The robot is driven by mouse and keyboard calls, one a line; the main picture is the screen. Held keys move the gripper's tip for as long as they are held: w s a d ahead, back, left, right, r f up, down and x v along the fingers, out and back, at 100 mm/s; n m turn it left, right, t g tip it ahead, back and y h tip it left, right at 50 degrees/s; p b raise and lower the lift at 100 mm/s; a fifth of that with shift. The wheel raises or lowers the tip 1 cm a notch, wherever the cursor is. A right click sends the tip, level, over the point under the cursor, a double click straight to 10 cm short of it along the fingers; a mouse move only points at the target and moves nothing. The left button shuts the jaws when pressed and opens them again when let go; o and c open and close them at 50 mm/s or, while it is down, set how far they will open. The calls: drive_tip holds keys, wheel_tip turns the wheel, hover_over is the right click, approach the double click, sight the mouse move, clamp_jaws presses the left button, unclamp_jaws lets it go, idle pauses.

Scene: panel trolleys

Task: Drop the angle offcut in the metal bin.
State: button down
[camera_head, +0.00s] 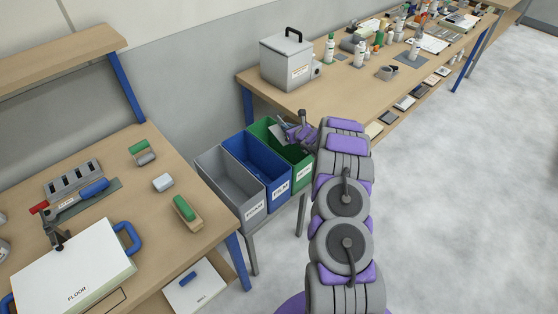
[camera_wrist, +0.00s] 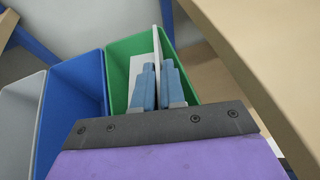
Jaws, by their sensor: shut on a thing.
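My gripper (camera_head: 294,131) is over the green bin (camera_head: 261,127) at the right of the bin row. In the wrist view its two fingers (camera_wrist: 160,72) are shut on the pale grey angle offcut (camera_wrist: 163,48). One flange of the offcut stands between the fingers and the other spreads to the left. In the head view the offcut (camera_head: 277,130) shows as a small grey piece left of the fingers, above the green bin's opening. The green bin's label (camera_head: 303,174) is partly hidden and too small to read surely. The green bin (camera_wrist: 124,48) also surrounds the offcut in the wrist view.
A blue bin (camera_head: 257,168) and a grey bin (camera_head: 229,186) stand left of the green one. A bench (camera_head: 345,85) with a grey lidded box (camera_head: 287,62) lies behind. Another bench (camera_head: 120,190) with tools is at left. Floor at right is clear.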

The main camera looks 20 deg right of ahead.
drive_tip(key=shift+d+f, duration=0.1)
drive_tip(key=shift+f, duration=0.55)
drive_tip(key=shift+d+f, duration=0.3)
drive_tip(key=shift+f, duration=0.6)
drive_tip(key=shift+a, duration=0.2)
drive_tip(key=c, duration=1.6)
unclamp_jaws()
drive_tip(key=o, duration=0.5)
drive_tip(key=shift+c, duration=0.2)
drive_tip(key=shift+d, duration=0.15)
drive_tip(key=shift+s, duration=0.1)
